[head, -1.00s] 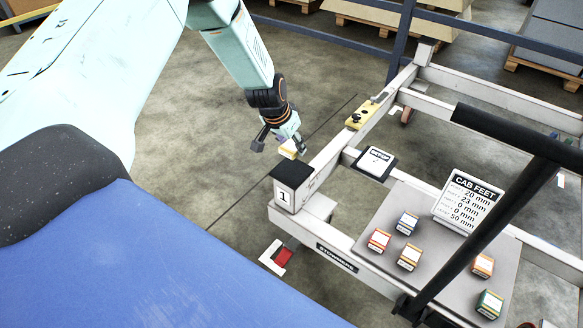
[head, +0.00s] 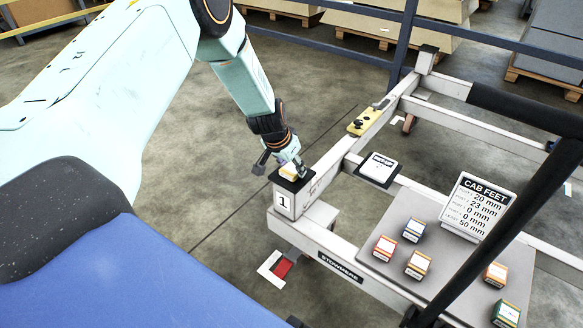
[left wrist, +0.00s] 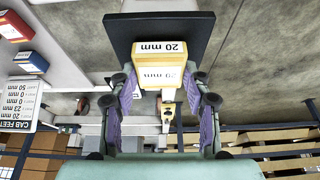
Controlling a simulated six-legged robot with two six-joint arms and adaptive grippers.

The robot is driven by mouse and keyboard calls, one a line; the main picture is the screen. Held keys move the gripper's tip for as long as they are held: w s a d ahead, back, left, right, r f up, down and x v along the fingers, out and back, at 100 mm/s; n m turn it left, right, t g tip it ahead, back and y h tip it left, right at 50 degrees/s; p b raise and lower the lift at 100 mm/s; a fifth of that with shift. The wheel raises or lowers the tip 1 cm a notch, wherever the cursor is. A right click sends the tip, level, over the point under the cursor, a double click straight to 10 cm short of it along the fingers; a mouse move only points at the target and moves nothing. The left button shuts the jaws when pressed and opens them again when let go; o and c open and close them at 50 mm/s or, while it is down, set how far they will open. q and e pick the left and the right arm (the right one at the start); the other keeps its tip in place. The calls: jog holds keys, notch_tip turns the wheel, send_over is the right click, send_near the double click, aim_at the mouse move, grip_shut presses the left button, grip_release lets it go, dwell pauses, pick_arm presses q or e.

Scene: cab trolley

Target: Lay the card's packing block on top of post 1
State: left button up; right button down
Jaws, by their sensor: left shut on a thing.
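My left gripper (head: 285,166) is shut on a yellow packing block with a white top (head: 290,172). In the left wrist view the block (left wrist: 162,76) reads 20 mm and sits between the two purple-padded fingers (left wrist: 162,100). The block is over the black top of post 1 (head: 283,203), which carries a label 1. The black pad (left wrist: 118,38) shows behind the block; whether they touch I cannot tell. The card (head: 475,206), headed CAB FEET, stands on the grey tray and lists 20, 23, 0, 0 and 50 mm. My right gripper is not in view.
Several coloured blocks (head: 418,265) stand on the grey tray (head: 375,262). A black pad with a white label (head: 378,168) and a yellow level-like piece (head: 365,121) lie on the frame. A black bar (head: 500,235) crosses the right side.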

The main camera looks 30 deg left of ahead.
pick_arm(q)
jog(key=shift+f, duration=0.1)
jog(key=o, duration=1.1)
jog(key=shift+o, duration=0.2)
jog(key=p+v, duration=1.2)
